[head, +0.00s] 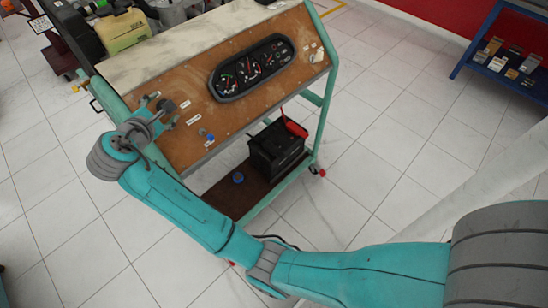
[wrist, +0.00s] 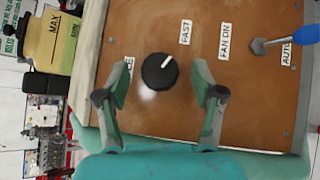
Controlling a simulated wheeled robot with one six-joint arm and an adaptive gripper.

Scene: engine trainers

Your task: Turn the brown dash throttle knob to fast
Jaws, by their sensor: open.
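The throttle knob (wrist: 158,74) looks round and black, not brown, and sits on the brown dash panel (wrist: 140,30). Its white pointer mark points up and slightly right in the wrist view, towards the side of the FAST label (wrist: 186,32). Another label (wrist: 129,68), mostly hidden, is left of the knob. My gripper (wrist: 160,82) is open, with one finger on each side of the knob and gaps between. I cannot tell how far the fingertips are from the panel. In the head view my gripper (head: 158,107) is at the panel's left end, close to the dark knob (head: 167,106).
A blue-tipped toggle switch (wrist: 270,44) stands right of the FAN ON label (wrist: 224,40). A gauge cluster (head: 252,67) is further right on the panel. A black battery (head: 276,150) stands on the lower shelf. A yellowish tank (head: 122,30) is behind the stand.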

